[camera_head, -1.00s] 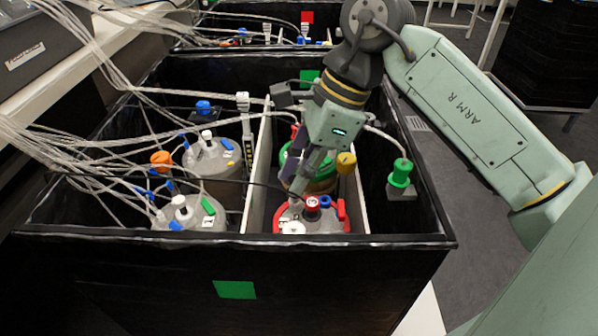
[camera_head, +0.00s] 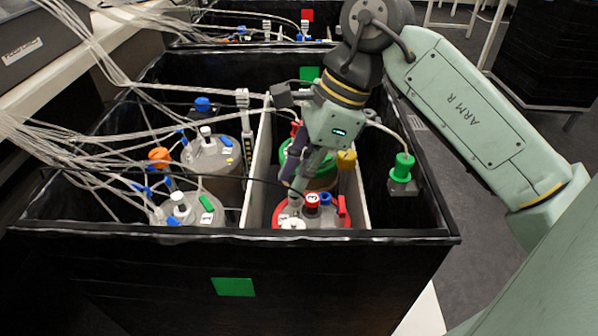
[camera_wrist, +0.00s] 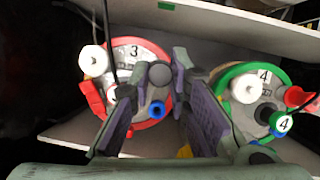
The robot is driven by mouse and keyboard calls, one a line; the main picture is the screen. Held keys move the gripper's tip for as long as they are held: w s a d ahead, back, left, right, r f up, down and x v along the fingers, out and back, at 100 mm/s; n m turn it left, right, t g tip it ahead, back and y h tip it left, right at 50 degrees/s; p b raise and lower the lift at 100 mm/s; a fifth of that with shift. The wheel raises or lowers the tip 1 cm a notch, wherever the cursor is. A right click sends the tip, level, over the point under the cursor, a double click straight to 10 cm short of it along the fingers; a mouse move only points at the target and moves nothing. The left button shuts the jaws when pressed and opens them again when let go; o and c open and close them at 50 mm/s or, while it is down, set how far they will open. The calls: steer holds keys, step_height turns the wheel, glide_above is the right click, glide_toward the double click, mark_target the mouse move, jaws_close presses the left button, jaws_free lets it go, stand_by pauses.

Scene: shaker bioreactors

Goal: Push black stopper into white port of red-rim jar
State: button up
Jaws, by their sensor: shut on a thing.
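The red-rim jar (camera_head: 338,221) stands in the front right compartment; its red rim and number 3 also show in the wrist view (camera_wrist: 134,43). A white port (camera_head: 292,222) sits at the near left of its lid and appears as a round white piece in the wrist view (camera_wrist: 92,60). My gripper (camera_head: 296,200) points down over this lid, beside the white port. In the wrist view its fingers (camera_wrist: 158,74) stand either side of a dark grey round piece (camera_wrist: 159,73), seemingly the black stopper. The fingers hide part of the lid. Contact with the port cannot be told.
A green-rim jar (camera_head: 320,182) stands just behind. A blue cap (camera_head: 326,199), a red cap marked 3 (camera_head: 312,201) and a red clip (camera_head: 342,206) crowd the lid. A thin black cable crosses to it from the left. White dividers and black box walls (camera_head: 330,237) enclose the jars.

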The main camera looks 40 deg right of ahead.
steer(key=shift+f+b, duration=0.45)
steer(key=shift+b, duration=0.05)
stand_by(0.3)
steer(key=o, duration=0.8)
steer(key=v, duration=1.2)
